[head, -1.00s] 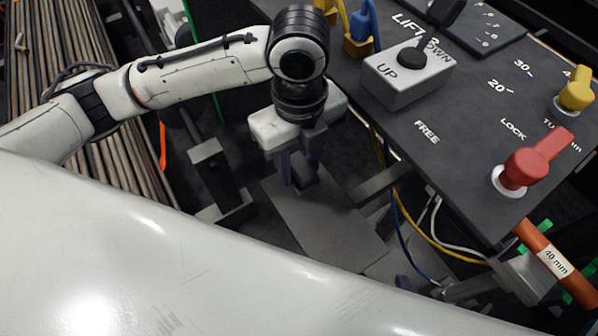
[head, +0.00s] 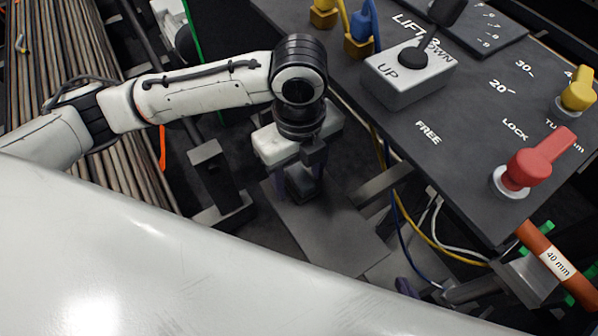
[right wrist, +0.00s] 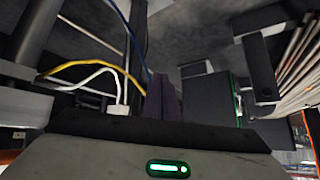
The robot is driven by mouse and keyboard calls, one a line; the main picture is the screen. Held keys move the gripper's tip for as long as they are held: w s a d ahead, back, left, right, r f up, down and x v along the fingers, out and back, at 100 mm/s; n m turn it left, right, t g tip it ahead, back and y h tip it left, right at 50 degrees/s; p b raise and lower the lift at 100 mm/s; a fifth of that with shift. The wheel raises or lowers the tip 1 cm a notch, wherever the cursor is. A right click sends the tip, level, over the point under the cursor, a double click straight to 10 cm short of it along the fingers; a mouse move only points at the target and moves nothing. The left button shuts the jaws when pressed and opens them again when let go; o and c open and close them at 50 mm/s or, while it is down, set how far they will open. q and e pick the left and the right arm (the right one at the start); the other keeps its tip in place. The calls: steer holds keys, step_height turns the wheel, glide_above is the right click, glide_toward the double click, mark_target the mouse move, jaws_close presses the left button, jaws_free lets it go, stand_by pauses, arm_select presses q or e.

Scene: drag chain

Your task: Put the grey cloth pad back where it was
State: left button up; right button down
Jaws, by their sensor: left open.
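My left gripper (head: 298,184) points down over a flat grey plate (head: 335,235) in the middle of the head view. Its purple fingers are apart. A small dark grey block-like piece (head: 302,188), which looks like the cloth pad, sits between and below the fingertips, at the plate's upper part. I cannot tell whether a finger touches it, and the gripper partly hides it. My right gripper shows in the right wrist view (right wrist: 163,95) with its purple fingers side by side and nothing visible between them.
A dark control panel (head: 460,140) with a white switch box (head: 408,75) and a red knob (head: 530,165) stands to the right. Blue and yellow cables (head: 440,245) run below its edge. An orange 40 mm tube (head: 556,263) lies lower right. Several long rods (head: 60,60) lie at left.

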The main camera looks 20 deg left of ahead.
mark_target(300, 174)
arm_select(q)
step_height(300, 174, up, 12)
steer(key=p, duration=0.2)
steer(key=shift+r, duration=0.15)
arm_select(e)
steer(key=shift+s+d+r, duration=0.25)
steer(key=shift+d+r, duration=0.05)
steer(key=shift+r, duration=0.05)
steer(key=shift+w+r, duration=0.1)
steer(key=shift+r, duration=0.05)
